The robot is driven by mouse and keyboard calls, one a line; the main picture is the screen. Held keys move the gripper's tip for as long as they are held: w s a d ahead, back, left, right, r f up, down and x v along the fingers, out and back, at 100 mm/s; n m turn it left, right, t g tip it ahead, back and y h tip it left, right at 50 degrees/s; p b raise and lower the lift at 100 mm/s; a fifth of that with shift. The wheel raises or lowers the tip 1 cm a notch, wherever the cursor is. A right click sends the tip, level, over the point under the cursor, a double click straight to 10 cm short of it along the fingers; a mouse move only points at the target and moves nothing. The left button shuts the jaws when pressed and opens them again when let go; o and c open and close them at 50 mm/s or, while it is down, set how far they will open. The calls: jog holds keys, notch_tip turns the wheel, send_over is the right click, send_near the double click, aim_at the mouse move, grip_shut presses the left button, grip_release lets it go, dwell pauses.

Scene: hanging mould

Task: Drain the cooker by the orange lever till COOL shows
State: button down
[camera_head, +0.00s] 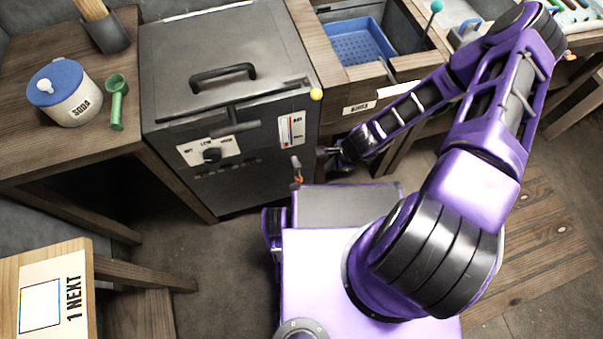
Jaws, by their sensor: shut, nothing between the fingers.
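The cooker (160,80) is a grey box with a black handle (222,75) on its closed lid. A small lever with an orange part (298,179) and a grey end sticks out low at the cooker's right front. My gripper (322,153) is shut and empty, just right of and slightly above the lever. A small gap seems to show between them. A white gauge panel (291,131) with a red mark is on the cooker's front. Its lettering is too small to read, so I cannot tell whether COOL shows.
A black knob (212,155) sits on a white dial plate on the cooker front. A yellow ball (316,94) is at the lid's right corner. A blue basket (360,46) is in the counter at right.

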dwell(0.3)
jog(key=a+b+x, duration=0.1)
jog(key=a+x, duration=0.1)
jog(key=x, duration=1.1)
jog(key=shift+s+a+r+b, duration=0.15)
jog(key=shift+a+r+b, duration=0.2)
jog(key=shift+r+b, duration=0.1)
